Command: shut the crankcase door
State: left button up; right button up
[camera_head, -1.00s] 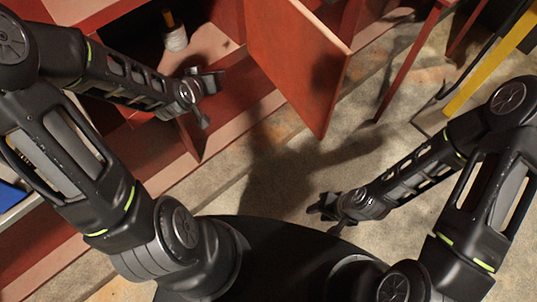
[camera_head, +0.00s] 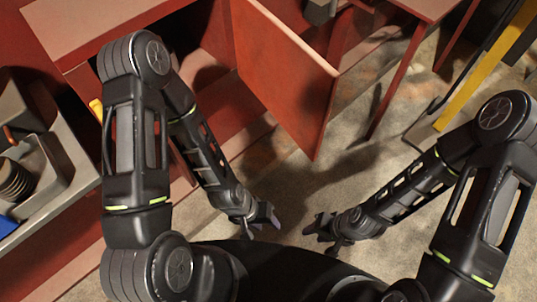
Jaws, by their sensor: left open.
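The crankcase door (camera_head: 285,80) is a flat red panel, swung wide open and standing out from the red engine housing (camera_head: 105,45). The opening to the left of the door shows a dark inside. My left gripper (camera_head: 265,222) is open and empty over the floor, below and left of the door's lower corner, apart from it. My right gripper (camera_head: 318,226) is over the floor to the right of the left one, apart from the door. Its fingers are small and dark, and their gap is hard to make out.
A grey tray (camera_head: 60,165) with dark ringed parts stands at the left. Red legs (camera_head: 395,85) and a yellow bar (camera_head: 485,70) stand at the right. Concrete floor (camera_head: 290,175) lies clear below the door. My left arm covers part of the opening.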

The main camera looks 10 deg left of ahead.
aim_at(296, 85)
jog(key=i+l+u, duration=0.2)
jog(key=u, duration=0.15)
jog(key=i+l+u, duration=0.15)
jog(key=l+u, duration=0.25)
jog(key=i+l+u, duration=0.15)
jog(key=l+u, duration=0.55)
jog(key=i+l+u, duration=0.1)
jog(key=l+u, duration=0.3)
